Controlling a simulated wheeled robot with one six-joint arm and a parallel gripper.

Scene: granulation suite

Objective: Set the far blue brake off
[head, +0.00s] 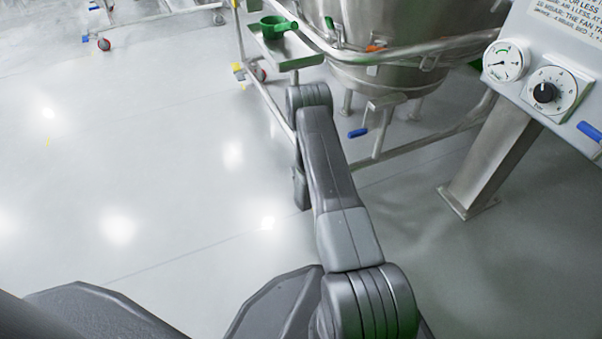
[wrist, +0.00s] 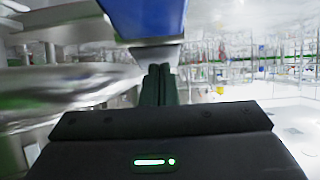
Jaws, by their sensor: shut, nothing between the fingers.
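A small blue lever (head: 357,133) sticks out to the left from a steel bracket on the frame below the big vessel in the head view. A second blue handle (head: 590,131) shows at the right edge, on the control panel. I cannot tell for sure which is the far brake. In the wrist view a large blue part (wrist: 150,16) fills the top middle, very near my gripper (wrist: 159,70). The gripper's dark fingers are shut together and empty, just below the blue part. Whether they touch it is unclear. In the head view my arm hides the fingers.
A steel vessel (head: 400,62) stands in a tubular frame behind my arm. A green cup (head: 274,27) sits on a small shelf (head: 290,52). The gauge panel (head: 545,60) stands on a post at right. The floor (head: 130,170) at left is clear.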

